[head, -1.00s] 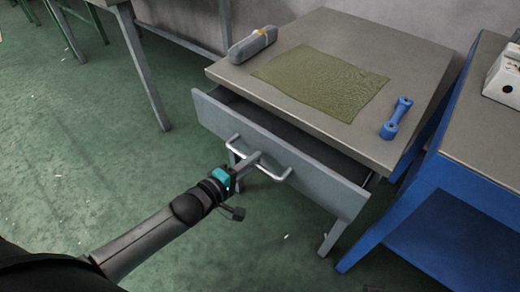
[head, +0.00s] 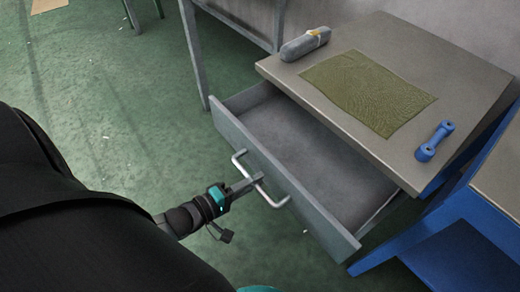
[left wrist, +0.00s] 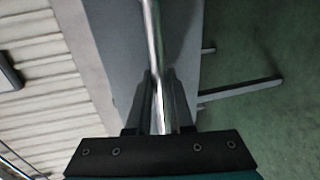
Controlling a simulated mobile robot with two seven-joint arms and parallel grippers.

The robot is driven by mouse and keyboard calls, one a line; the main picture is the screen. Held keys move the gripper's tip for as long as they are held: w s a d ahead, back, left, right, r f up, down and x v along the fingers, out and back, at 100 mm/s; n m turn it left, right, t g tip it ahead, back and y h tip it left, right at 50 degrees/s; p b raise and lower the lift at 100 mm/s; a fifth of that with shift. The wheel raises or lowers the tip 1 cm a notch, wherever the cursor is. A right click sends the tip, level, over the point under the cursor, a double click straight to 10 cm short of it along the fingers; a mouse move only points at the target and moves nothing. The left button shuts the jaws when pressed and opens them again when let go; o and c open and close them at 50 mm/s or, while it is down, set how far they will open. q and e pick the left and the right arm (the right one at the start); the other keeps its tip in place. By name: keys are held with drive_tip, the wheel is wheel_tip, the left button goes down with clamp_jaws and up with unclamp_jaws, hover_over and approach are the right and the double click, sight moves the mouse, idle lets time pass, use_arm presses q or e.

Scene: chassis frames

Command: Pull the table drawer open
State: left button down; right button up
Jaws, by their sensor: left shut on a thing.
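The table drawer (head: 262,165) is pulled well out of the grey-topped table (head: 440,62), and its grey inside shows empty. A silver bar handle (head: 272,200) is on its front panel. My left gripper (head: 256,181) is shut on the middle of this handle. In the left wrist view, the fingers (left wrist: 160,115) close around the silver handle bar (left wrist: 153,45), with the drawer front beside it. My right gripper is not seen.
On the table top lie a grey case (head: 305,44), an olive cloth (head: 367,92) and a blue dumbbell-shaped object (head: 434,141). A blue-framed table (head: 440,245) stands close on the right. Green floor is open to the left.

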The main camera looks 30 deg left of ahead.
use_arm(q)
drive_tip(key=shift+s+a, duration=0.1)
drive_tip(key=shift+a, duration=0.05)
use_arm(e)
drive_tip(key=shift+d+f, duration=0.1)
use_arm(q)
drive_tip(key=c, duration=0.8)
unclamp_jaws()
drive_tip(key=shift+s, duration=0.2)
drive_tip(key=p+v, duration=0.4)
drive_tip(key=v, duration=1.1)
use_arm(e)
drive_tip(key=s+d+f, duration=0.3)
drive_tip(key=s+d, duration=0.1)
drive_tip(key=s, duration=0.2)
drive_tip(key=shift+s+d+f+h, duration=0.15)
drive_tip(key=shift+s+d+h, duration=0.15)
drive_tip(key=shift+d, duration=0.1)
use_arm(q)
drive_tip(key=shift+w+f, duration=0.1)
drive_tip(key=shift+f, duration=0.05)
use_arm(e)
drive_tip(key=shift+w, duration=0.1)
